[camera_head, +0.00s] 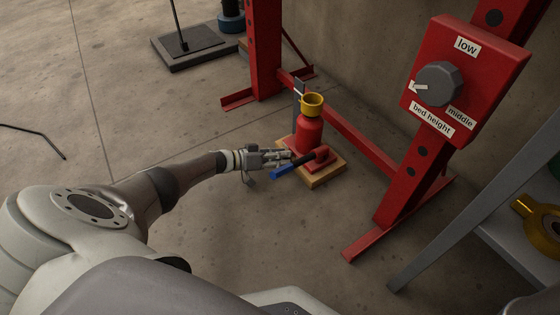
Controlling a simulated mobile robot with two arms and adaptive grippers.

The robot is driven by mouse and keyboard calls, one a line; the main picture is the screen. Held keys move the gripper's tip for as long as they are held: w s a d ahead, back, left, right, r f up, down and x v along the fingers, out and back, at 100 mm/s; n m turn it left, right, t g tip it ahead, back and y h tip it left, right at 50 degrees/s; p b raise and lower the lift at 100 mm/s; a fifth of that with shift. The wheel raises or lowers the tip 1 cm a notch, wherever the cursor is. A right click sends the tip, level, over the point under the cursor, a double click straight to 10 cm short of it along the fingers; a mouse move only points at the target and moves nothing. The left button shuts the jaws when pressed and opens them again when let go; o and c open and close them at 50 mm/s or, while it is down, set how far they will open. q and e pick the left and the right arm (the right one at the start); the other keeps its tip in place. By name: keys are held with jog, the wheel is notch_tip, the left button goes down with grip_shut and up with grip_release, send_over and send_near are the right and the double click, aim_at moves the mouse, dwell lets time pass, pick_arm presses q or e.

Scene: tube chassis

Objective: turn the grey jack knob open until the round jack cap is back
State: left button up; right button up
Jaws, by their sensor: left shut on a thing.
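The red bottle jack (309,132) stands upright on a wooden block (327,178) on the floor. Its round yellow jack cap (312,102) sits at the top, just above the red body's shoulder. A lever with a blue grip (280,173) sticks out from the jack's base toward the lower left. My left gripper (287,156) reaches in from the left and is shut at the low left side of the jack, above the lever. The grey jack knob is between its fingertips and mostly hidden by them. My right gripper is not in view.
A red post frame (350,135) with a low crossbar stands close behind and right of the jack. A red box with a grey dial (438,84) is on the right post. A grey shelf (490,205) stands at the right. The floor at left is mostly clear.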

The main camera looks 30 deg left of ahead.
pick_arm(q)
jog(key=shift+f+n+h+b, duration=0.1)
jog(key=shift+n+h+b, duration=0.2)
jog(key=shift+n+b, duration=0.2)
dwell(0.3)
jog(key=o, duration=0.7)
jog(key=shift+o, duration=0.2)
jog(key=v, duration=1.2)
